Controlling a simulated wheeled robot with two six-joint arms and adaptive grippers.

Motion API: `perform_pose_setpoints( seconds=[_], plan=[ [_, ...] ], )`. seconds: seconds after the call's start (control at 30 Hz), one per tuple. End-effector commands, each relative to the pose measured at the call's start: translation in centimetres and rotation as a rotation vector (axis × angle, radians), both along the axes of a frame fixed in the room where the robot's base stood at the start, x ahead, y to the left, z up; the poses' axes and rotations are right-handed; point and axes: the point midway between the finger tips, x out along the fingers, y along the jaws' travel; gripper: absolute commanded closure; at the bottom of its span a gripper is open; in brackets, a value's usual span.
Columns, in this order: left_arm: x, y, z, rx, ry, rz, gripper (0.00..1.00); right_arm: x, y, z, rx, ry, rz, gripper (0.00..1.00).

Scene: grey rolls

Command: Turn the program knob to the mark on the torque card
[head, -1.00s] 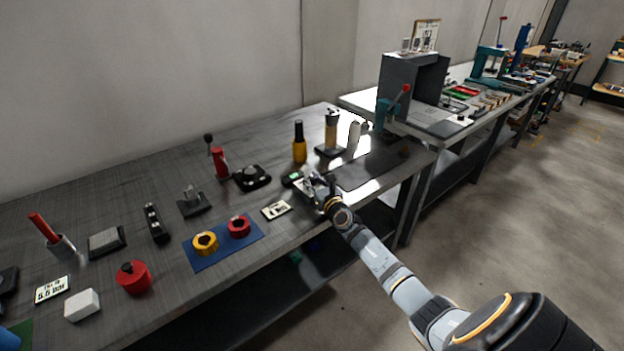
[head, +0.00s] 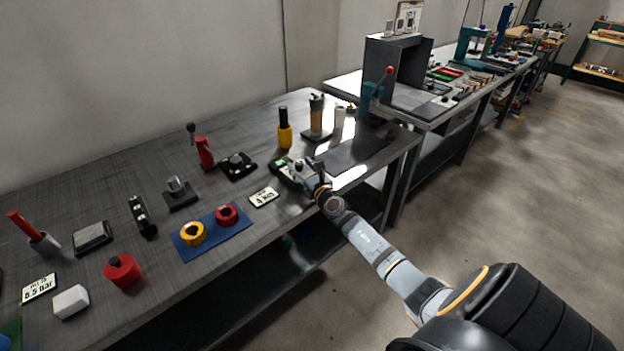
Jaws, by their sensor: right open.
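A small dark device with a green display (head: 280,162) lies near the bench's front edge, left of the dark mat. My right gripper (head: 303,170) is over its right part, open, with nothing seen between its fingers. The program knob cannot be made out; the gripper may be hiding it. I cannot tell whether the fingers touch the device. A small white card with dark print (head: 264,197) lies flat just left of the gripper, probably the torque card; its mark is too small to read. My left gripper is not in view.
A blue mat (head: 212,246) holds a yellow ring (head: 192,233) and a red ring (head: 227,215). A yellow-and-black bottle (head: 285,135) and an amber cylinder on a base (head: 317,117) stand behind the gripper. A dark mat (head: 355,154) lies to the right.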

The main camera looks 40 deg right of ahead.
Motion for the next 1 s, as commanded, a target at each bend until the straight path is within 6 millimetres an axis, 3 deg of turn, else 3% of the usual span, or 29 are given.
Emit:
perform_pose_setpoints(
  seconds=[0.13, 0.3, 0.5, 0.7, 1.0],
  plan=[
    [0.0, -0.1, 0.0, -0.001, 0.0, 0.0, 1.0, -1.7, 0.3, -0.2, 0.001, 0.008, 0.002, 0.49],
    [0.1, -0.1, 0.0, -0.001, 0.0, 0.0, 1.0, -6.3, 0.9, -0.3, -0.007, 0.01, 0.003, 0.49],
    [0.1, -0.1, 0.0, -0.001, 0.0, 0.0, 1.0, -9.6, 1.3, -0.2, -0.004, 0.009, 0.001, 0.49],
    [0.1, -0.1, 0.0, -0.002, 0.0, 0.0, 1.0, -10.5, 1.5, -0.1, -0.001, 0.005, 0.0, 0.49],
    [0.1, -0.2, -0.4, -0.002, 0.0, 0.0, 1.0, -10.1, 2.2, -0.4, 0.004, 0.005, 0.024, 0.49]
  ],
)
